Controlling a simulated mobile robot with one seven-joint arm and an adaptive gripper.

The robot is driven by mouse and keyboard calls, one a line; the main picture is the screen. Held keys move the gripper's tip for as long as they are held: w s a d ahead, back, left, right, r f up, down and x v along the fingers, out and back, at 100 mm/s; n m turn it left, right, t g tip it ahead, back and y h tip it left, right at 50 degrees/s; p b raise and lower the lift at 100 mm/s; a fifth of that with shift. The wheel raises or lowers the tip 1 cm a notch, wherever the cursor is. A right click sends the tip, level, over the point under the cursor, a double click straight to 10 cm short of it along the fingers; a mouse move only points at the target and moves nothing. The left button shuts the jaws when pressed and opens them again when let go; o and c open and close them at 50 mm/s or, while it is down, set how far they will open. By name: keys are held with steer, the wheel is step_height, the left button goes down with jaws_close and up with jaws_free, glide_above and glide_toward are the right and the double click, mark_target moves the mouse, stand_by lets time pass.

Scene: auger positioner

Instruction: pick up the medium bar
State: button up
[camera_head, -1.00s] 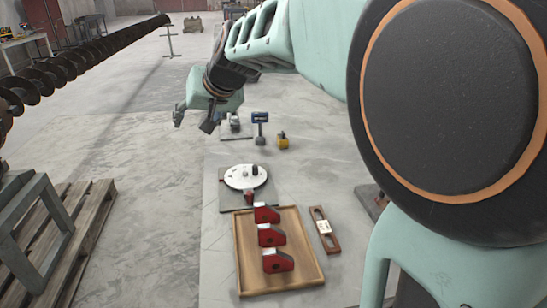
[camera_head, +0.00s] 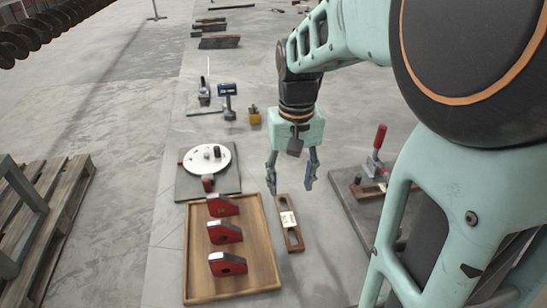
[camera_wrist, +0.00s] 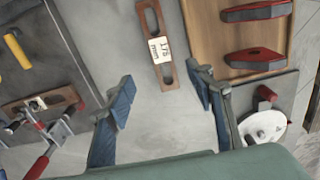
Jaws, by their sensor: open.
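A brown slotted bar with a white label (camera_head: 289,220) lies flat on the floor, right of the wooden tray. It also shows in the wrist view (camera_wrist: 160,49), where the label seems to read 175 mm. I cannot tell its size rank for certain. My gripper (camera_head: 290,182) points down, open and empty, above the far end of this bar. In the wrist view my gripper's fingers (camera_wrist: 162,90) are spread wide, with the bar ahead between them and not touched. A similar brown bar (camera_wrist: 40,106) sits in a fixture with a red-handled clamp.
The wooden tray (camera_head: 262,255) holds three red blocks (camera_head: 225,232). A white disc (camera_head: 207,158) stands on a grey plate behind the tray. The clamp fixture's dark plate (camera_head: 352,215) lies on the right. Small tools and a yellow block (camera_head: 254,116) stand farther back.

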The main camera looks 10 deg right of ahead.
steer(key=b, duration=0.1)
glide_above(288, 218)
steer(key=f, duration=0.6)
steer(key=shift+s+d, duration=0.1)
steer(key=shift+d, duration=0.2)
steer(key=f, duration=0.1)
steer(key=f+b, duration=0.1)
steer(key=f, duration=0.1)
steer(key=f+b, duration=0.1)
steer(key=f, duration=0.1)
steer(key=shift+a, duration=0.3)
jaws_close()
